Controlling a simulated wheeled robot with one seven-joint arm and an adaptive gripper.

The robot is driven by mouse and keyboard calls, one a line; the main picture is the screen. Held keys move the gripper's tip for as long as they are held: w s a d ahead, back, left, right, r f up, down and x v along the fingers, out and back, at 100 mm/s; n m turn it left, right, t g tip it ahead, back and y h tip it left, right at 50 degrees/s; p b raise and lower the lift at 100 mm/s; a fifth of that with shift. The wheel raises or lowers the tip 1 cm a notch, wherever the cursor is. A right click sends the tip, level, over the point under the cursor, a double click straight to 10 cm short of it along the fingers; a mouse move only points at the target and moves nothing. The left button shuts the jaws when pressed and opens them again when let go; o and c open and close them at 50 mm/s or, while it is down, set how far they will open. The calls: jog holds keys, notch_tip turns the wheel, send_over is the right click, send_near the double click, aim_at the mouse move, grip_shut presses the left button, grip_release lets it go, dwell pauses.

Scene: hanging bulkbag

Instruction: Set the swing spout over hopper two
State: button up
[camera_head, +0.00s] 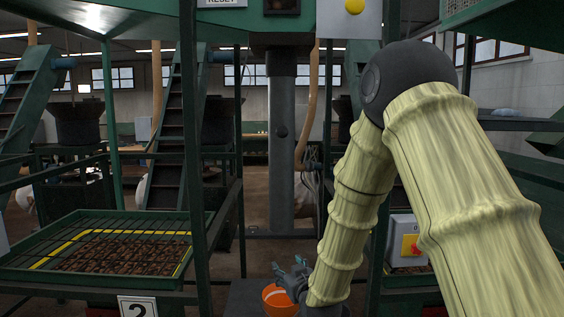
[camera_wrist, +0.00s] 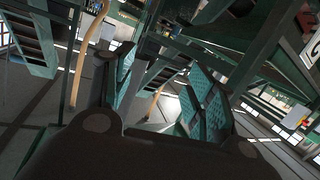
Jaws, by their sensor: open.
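A thick grey vertical pipe (camera_head: 282,150), which looks like the swing spout, hangs from the green frame in the middle of the head view. A low green hopper (camera_head: 30,277) with a grate, a yellow outline and brown material stands at the left. A cut-off sign (camera_head: 137,306) on its front seems to read 2. My gripper (camera_head: 291,272) is low in the centre, below the pipe and right of the hopper. In the wrist view my gripper (camera_wrist: 160,88) is open, with nothing seen between its green-padded fingers.
An orange bucket (camera_head: 277,300) stands just below my gripper. Green posts (camera_head: 190,130) rise between the hopper and the pipe. A switch box (camera_head: 405,240) with a red knob is at the right, partly behind my arm. A panel with a yellow button (camera_head: 354,6) hangs above.

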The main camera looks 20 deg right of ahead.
notch_tip(320, 180, up, 15)
jog(key=w+t+p, duration=0.1)
jog(key=w+t, duration=0.2)
jog(key=t+p, duration=0.2)
jog(key=t, duration=0.1)
send_near(284, 135)
jog(key=w, duration=0.1)
jog(key=shift+n, duration=0.4)
jog(key=p+x, duration=0.4)
jog(key=x, duration=0.5)
jog(key=shift+w+r+p, duration=0.25)
jog(key=shift+p, duration=0.05)
jog(key=shift+w+r, duration=0.15)
jog(key=shift+w, duration=0.55)
grip_shut()
